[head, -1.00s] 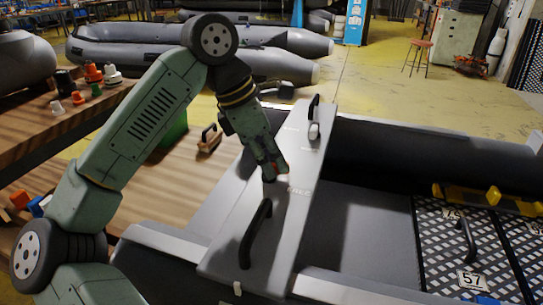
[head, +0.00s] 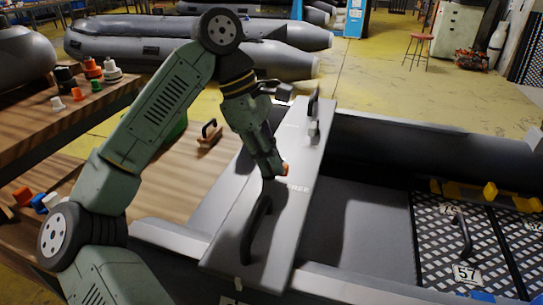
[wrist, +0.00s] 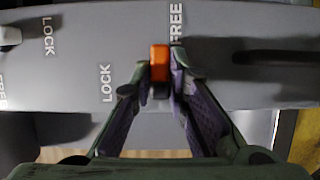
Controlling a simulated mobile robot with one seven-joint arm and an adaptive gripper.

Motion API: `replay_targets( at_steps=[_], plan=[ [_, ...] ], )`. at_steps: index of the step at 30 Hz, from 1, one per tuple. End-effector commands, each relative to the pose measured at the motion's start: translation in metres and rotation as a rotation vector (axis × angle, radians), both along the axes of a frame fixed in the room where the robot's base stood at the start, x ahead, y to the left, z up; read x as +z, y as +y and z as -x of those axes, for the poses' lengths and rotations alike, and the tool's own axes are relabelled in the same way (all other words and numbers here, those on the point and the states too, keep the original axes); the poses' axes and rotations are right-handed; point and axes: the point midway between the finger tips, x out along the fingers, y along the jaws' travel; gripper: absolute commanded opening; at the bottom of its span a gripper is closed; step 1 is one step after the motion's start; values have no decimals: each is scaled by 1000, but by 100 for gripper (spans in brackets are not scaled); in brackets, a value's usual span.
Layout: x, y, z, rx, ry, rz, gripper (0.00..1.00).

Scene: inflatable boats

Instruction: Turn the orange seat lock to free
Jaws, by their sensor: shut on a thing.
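The orange seat lock (wrist: 159,60) is a small upright-looking block in the wrist view, between my gripper's fingertips (wrist: 160,78). In the head view only a bit of the orange lock (head: 285,168) shows beside my gripper (head: 275,173). My gripper is shut on it, above the grey seat board (head: 235,220). The word FREE (wrist: 176,22) is printed just beyond the lock, slightly right. The word LOCK (wrist: 106,83) is to its left. The lock's base is mostly hidden by the fingers.
A black handle (head: 255,232) stands on the board near my gripper. A white lock (head: 314,132) and another black handle (head: 313,103) are at the board's far end. A wooden bench (head: 80,120) with coloured caps is at left.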

Motion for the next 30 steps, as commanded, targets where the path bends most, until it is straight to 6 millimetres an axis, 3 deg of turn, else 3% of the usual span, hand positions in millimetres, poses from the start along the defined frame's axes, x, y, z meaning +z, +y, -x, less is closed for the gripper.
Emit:
replay_targets(
  at_steps=[9, 10, 19, 30],
  plan=[
    [0, 0, 0, -4, -1, -1, 0],
    [0, 0, 0, -4, -1, -1, 16],
    [0, 0, 0, -3, -1, -1, 35],
    [5, 2, -1, -1, -1, -2, 35]
  ],
)
